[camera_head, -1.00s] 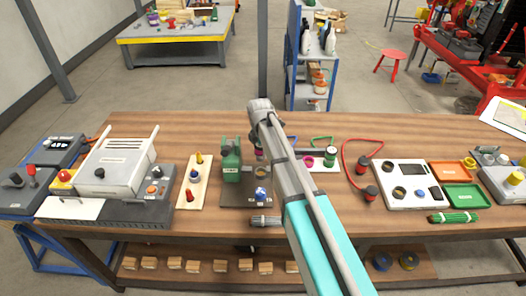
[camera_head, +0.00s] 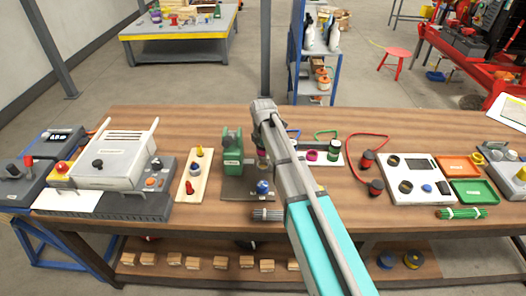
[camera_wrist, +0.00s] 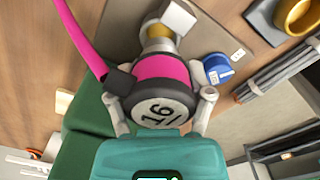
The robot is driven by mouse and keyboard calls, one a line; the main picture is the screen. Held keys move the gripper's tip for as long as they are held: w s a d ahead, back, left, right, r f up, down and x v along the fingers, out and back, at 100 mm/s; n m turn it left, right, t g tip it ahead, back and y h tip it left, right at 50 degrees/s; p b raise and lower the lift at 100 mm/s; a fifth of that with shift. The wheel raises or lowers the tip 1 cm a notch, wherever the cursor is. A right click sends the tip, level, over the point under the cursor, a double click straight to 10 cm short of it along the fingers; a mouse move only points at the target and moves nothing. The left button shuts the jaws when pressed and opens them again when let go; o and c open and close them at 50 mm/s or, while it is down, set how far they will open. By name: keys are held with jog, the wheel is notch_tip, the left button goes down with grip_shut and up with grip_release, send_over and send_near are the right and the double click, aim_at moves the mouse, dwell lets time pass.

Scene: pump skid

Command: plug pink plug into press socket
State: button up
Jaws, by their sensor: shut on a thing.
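My gripper (camera_wrist: 166,108) is shut on the pink plug (camera_wrist: 165,75), with a finger on each side of its black end cap marked 16. A pink cord runs from the plug to the upper left of the wrist view. The plug's brass-coloured end points at a pale block (camera_wrist: 178,18); I cannot tell whether they touch. The green press (camera_head: 232,152) stands on a dark base (camera_head: 236,190) just left of my arm in the head view. Its green body (camera_wrist: 85,155) also shows beside the plug in the wrist view. I cannot make out the press socket clearly.
A blue knob (camera_wrist: 217,68) is close to the plug, with a grey rod bundle (camera_wrist: 278,75) beyond it. A wooden board with knobs (camera_head: 194,175) lies left of the press. A white panel (camera_head: 412,180) and trays lie right. Bare wood lies behind the press.

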aim_at(263, 158)
jog(key=shift+f+b, duration=0.3)
jog(key=shift+f, duration=0.25)
jog(key=shift+f+b, duration=1.75)
dwell(1.5)
jog(key=o, duration=1.3)
jog(key=shift+c, duration=0.2)
jog(key=shift+r, duration=0.25)
notch_tip(263, 158, up, 9)
jog(key=p, duration=0.9)
jog(key=shift+f, duration=0.1)
jog(key=s+d+r+p, duration=0.1)
jog(key=s+d, duration=0.2)
jog(key=d, duration=0.8)
jog(key=s+d+r+p, duration=0.2)
jog(key=s+d, duration=0.2)
jog(key=d, duration=0.7)
jog(key=shift+r, duration=0.1)
